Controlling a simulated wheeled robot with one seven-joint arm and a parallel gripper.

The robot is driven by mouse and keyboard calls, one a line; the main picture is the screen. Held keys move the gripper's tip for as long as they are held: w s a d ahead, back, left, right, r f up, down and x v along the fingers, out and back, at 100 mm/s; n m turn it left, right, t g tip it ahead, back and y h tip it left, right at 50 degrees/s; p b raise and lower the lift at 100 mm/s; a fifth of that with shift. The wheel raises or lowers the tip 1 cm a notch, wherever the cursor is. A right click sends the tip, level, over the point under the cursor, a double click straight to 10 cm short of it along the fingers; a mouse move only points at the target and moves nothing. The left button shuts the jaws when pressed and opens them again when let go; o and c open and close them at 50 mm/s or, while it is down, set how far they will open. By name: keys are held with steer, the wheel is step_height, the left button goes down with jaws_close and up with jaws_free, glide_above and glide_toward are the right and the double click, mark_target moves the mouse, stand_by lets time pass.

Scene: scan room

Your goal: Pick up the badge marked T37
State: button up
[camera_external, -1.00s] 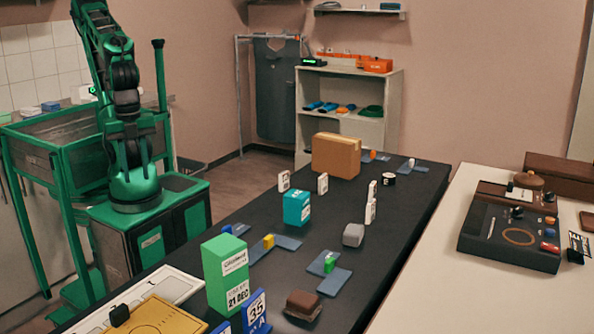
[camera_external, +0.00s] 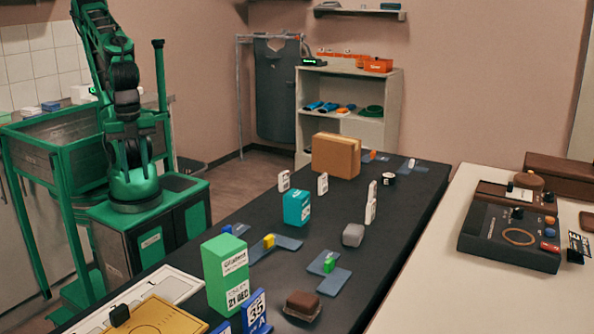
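I cannot read T37 on anything in view. Several small white upright tags stand on the dark table (camera_external: 385,255): one at the left (camera_external: 284,181), one near the middle (camera_external: 322,184) and a pair at the right (camera_external: 371,212). Their marks are too small to read. A small dark card with pale marks (camera_external: 579,244) stands beside the console at the far right, unreadable. My green arm rises from its base at the left and leaves the top of the picture, so my gripper is out of view.
A green box (camera_external: 226,277), a teal box (camera_external: 297,208), a tan box (camera_external: 336,155), a grey block (camera_external: 353,235) and a brown block (camera_external: 302,305) stand on the dark table. A pale counter (camera_external: 450,295) with a black console (camera_external: 510,240) lies to the right.

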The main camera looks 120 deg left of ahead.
steer(key=shift+o, duration=1.2)
